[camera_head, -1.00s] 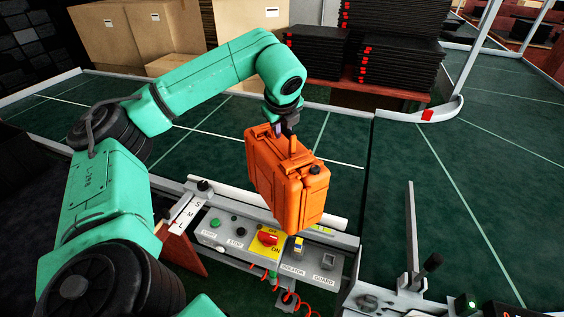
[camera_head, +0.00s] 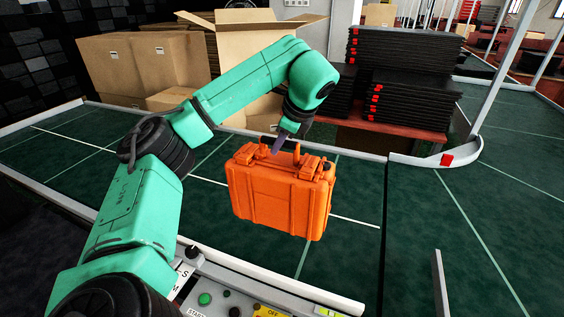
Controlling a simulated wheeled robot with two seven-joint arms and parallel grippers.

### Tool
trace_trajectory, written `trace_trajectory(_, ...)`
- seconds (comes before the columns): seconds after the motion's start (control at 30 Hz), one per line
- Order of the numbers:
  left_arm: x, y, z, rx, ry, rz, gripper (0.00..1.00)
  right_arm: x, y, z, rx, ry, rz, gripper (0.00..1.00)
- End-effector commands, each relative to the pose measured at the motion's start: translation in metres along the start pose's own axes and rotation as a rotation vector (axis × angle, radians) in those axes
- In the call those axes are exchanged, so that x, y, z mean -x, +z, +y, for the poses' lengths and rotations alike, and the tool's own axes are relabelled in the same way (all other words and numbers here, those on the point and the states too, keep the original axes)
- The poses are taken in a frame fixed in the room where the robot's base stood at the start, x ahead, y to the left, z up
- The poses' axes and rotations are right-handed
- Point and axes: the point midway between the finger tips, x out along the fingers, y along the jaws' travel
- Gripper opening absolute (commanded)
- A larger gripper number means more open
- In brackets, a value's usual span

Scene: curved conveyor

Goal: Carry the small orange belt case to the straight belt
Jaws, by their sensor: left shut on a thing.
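The orange case (camera_head: 278,200) hangs upright from its top handle, its broad side facing me, above the green belt (camera_head: 350,265) in the middle of the view. I cannot tell whether its underside touches the belt. My left gripper (camera_head: 281,145) is shut on the case at its handle, with its arm reaching in from the left. My right gripper does not show.
A control panel with buttons (camera_head: 206,298) lies at the near edge. Cardboard boxes (camera_head: 135,62) and stacks of black trays (camera_head: 405,97) stand behind the belt. Another green belt surface (camera_head: 450,215) lies to the right, past a grey divider. A metal post (camera_head: 440,284) rises at the lower right.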

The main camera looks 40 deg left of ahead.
Motion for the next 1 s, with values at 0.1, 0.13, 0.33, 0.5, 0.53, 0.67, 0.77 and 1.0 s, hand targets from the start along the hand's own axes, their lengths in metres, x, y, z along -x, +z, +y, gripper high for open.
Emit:
trace_trajectory(0.1,-0.037,-0.018,0.013,-0.002,0.001,0.002,0.00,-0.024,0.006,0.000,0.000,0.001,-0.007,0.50)
trace_trajectory(0.13,-0.044,-0.021,0.015,-0.002,0.000,0.001,0.00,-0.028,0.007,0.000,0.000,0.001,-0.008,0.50)
trace_trajectory(0.33,-0.091,-0.044,0.031,-0.002,-0.001,0.002,0.00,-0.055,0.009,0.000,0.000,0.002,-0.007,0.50)
trace_trajectory(0.5,-0.109,-0.052,0.036,0.000,-0.004,0.002,0.00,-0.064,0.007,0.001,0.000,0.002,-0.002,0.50)
trace_trajectory(0.53,-0.111,-0.053,0.037,0.000,-0.004,0.002,0.00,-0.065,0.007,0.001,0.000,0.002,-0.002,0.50)
trace_trajectory(0.67,-0.127,-0.060,0.043,-0.001,-0.002,0.001,0.00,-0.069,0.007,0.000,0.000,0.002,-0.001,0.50)
trace_trajectory(0.77,-0.138,-0.065,0.046,0.000,-0.003,0.001,0.00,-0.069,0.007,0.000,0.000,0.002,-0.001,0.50)
trace_trajectory(1.0,-0.143,-0.068,0.049,-0.002,0.001,-0.001,0.30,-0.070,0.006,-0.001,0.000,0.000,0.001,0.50)
